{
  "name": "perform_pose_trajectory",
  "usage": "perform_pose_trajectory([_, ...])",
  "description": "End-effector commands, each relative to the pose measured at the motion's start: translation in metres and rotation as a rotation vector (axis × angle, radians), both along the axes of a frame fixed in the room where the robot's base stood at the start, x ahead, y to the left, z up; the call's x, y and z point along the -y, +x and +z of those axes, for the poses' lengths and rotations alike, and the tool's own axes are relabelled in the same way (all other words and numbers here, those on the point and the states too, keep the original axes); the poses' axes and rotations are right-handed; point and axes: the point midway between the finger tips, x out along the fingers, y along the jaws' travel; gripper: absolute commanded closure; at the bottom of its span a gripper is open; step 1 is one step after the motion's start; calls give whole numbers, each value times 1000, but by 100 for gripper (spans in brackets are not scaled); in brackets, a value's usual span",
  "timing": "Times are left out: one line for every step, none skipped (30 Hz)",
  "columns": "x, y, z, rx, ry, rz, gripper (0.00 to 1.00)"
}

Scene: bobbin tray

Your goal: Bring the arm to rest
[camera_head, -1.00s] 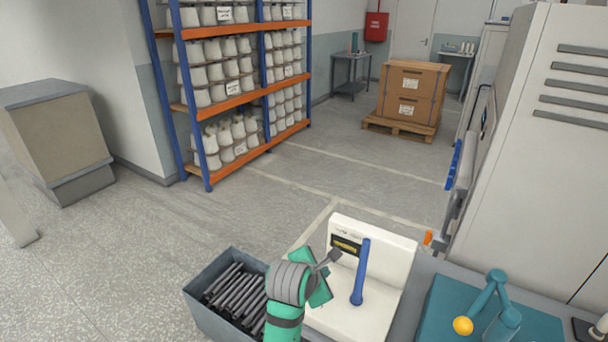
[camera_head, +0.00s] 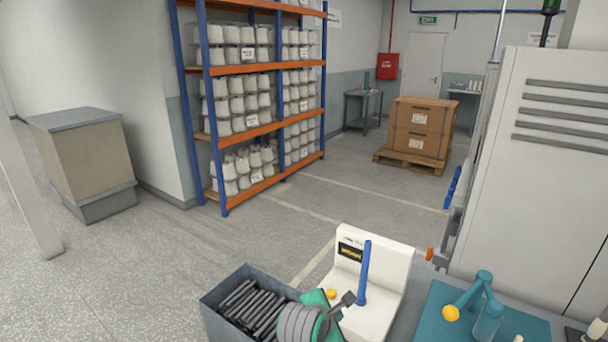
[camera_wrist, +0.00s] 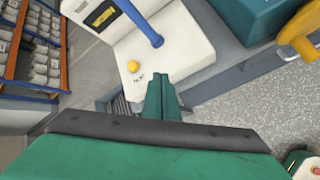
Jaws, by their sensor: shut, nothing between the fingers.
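My gripper (camera_wrist: 162,92) shows in the wrist view as two green fingers pressed together with nothing between them. In that view the fingertips lie just in front of the white machine (camera_wrist: 135,55) with a yellow button and a blue post. In the head view my arm reaches in at the bottom middle, between the white machine (camera_head: 390,265) and the bin of dark rods (camera_head: 218,318).
A teal tray (camera_head: 435,320) with a teal fixture and yellow ball lies to the right. A tall grey cabinet (camera_head: 555,190) stands behind it. The floor between is clear.

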Motion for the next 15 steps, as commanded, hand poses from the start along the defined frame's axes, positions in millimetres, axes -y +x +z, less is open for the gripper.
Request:
perform_pose_trajectory([2, -2, -7, 4, -1, -7, 100])
perform_pose_trajectory([2, -3, -8, 11, 0, -11, 100])
perform_pose_trajectory([4, -4, -11, 21, 0, -17, 100])
perform_pose_trajectory([5, -5, -13, 26, 1, -23, 100])
perform_pose_trajectory([7, -5, -15, 33, 2, -27, 100])
perform_pose_trajectory([8, -7, -18, 44, 3, -34, 100])
perform_pose_trajectory([10, -8, -21, 51, 5, -40, 100])
perform_pose_trajectory([11, -9, -23, 59, 6, -45, 100])
perform_pose_trajectory([13, -10, -26, 70, 9, -53, 100])
perform_pose_trajectory([14, -12, -29, 78, 11, -58, 100])
perform_pose_trajectory([15, -13, -32, 88, 14, -64, 100])
perform_pose_trajectory([17, -15, -36, 99, 17, -71, 100])
perform_pose_trajectory([18, -16, -39, 111, 21, -76, 100])
perform_pose_trajectory([19, -18, -43, 119, 24, -82, 100])
perform_pose_trajectory([20, -20, -47, 136, 29, -89, 100])
